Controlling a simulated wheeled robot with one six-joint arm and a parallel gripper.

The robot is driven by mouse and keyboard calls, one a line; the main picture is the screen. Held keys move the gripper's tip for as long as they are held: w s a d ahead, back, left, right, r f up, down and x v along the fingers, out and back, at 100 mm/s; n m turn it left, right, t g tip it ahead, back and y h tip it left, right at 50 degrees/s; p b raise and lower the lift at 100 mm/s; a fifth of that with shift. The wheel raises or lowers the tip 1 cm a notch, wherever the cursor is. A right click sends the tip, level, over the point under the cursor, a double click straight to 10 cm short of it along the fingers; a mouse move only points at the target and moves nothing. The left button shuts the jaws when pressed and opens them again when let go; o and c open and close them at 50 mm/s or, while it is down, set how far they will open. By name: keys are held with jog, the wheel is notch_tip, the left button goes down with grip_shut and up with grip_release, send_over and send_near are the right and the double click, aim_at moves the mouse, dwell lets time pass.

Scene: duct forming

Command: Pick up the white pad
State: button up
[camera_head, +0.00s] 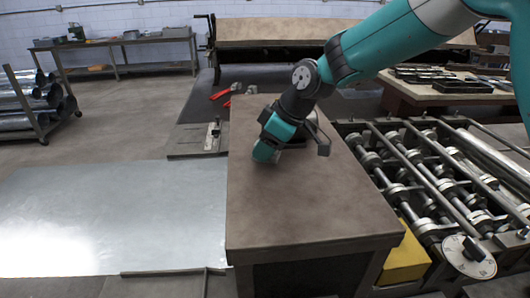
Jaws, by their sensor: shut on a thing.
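My gripper (268,154) is low over the brown-topped bench in the middle, tilted down to the left. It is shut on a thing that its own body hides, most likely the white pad. No part of a white pad shows clearly, so I cannot tell its pose or whether it touches the bench top. A dark item shows just behind and right of the gripper, partly covered by it.
The bench top (310,215) is clear in front of my gripper. A roller machine (430,180) stands close on the right. A large metal sheet (110,215) lies at left. Red-handled tools (222,92) lie behind the bench.

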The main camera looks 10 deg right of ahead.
notch_tip(320, 180, up, 18)
jog(key=shift+r+b, duration=0.25)
jog(key=shift+b, duration=0.1)
jog(key=shift+o, duration=0.9)
